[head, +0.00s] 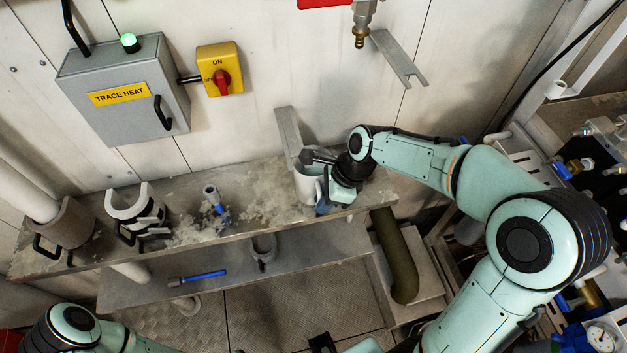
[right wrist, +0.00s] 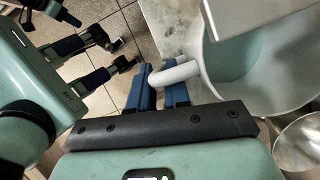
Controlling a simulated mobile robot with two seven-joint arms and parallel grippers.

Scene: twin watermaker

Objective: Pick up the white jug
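The white jug (head: 306,188) stands upright on the upper shelf, below the upright metal plate. It also fills the upper right of the right wrist view (right wrist: 262,75), where its white handle (right wrist: 178,73) reaches left to my fingers. My right gripper (head: 324,190) is at the jug's right side. In the right wrist view its blue fingers (right wrist: 164,88) are close together around the handle; the grip surfaces are partly hidden. My left gripper (right wrist: 112,50) shows in the right wrist view, its fingers apart and empty, over the tiled floor.
The worn upper shelf (head: 270,210) also holds a white-and-black clamp-like holder (head: 138,212) and a small blue-handled valve (head: 214,200). A blue-handled brush (head: 198,278) lies on the lower shelf. A metal bracket (head: 398,58) juts from the wall above. A dark green pipe (head: 396,258) runs down at right.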

